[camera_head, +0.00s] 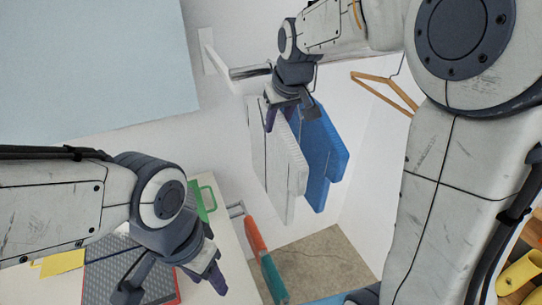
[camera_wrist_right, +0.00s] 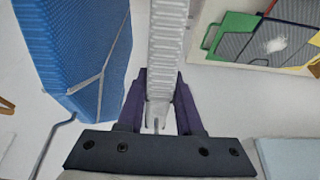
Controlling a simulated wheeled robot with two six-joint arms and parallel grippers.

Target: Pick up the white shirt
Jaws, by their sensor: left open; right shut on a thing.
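The white shirt (camera_head: 272,160) hangs in the head view beside a blue shirt (camera_head: 322,155), both below the wall rail. My right gripper (camera_head: 285,112) is at the top of the white shirt. In the right wrist view, the two purple fingers of that gripper (camera_wrist_right: 162,98) are shut on the white shirt (camera_wrist_right: 168,35), one on each side. My left gripper (camera_head: 178,285) is open and empty at the lower left, over the table, well away from the shirt. The white shirt's hook is mostly hidden by my right gripper.
The metal rail (camera_head: 250,71) sticks out from the wall. An empty wooden hanger (camera_head: 385,88) hangs to the right. The blue shirt (camera_wrist_right: 85,50) is close beside my right gripper. A table with a green-handled item (camera_head: 203,196) is at lower left. Yellow shoes (camera_head: 520,272) lie at lower right.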

